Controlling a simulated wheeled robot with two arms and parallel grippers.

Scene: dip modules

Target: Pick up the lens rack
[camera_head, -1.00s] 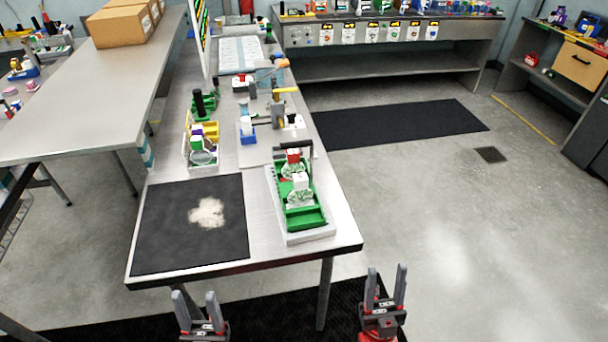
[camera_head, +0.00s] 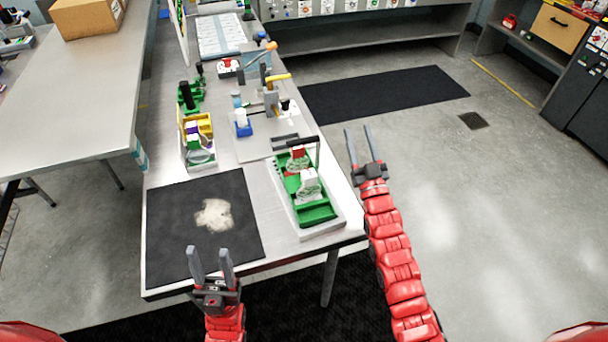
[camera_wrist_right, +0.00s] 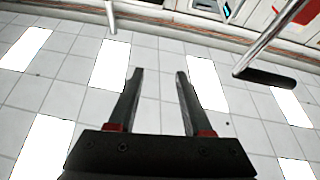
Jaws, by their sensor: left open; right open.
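A green rack (camera_head: 317,214) sits in a white tray on the metal table's right edge. It holds upright pieces with white and red tops, and a dark bar rises at its far end. A yellow rack (camera_head: 206,124) with a clear round disc in front stands further left. I cannot tell for certain which one is the lens rack. My right gripper (camera_head: 358,130) is open and empty, right of the green rack and apart from it. The right wrist view shows its spread fingers (camera_wrist_right: 158,80) against the ceiling. My left gripper (camera_head: 210,250) is open and empty near the black mat's front edge.
The black mat (camera_head: 170,225) with a pale patch lies on the table's front left. A small blue holder (camera_head: 243,129) and a yellow-handled device (camera_head: 271,95) stand behind the green rack. Open floor (camera_head: 480,220) lies to the right.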

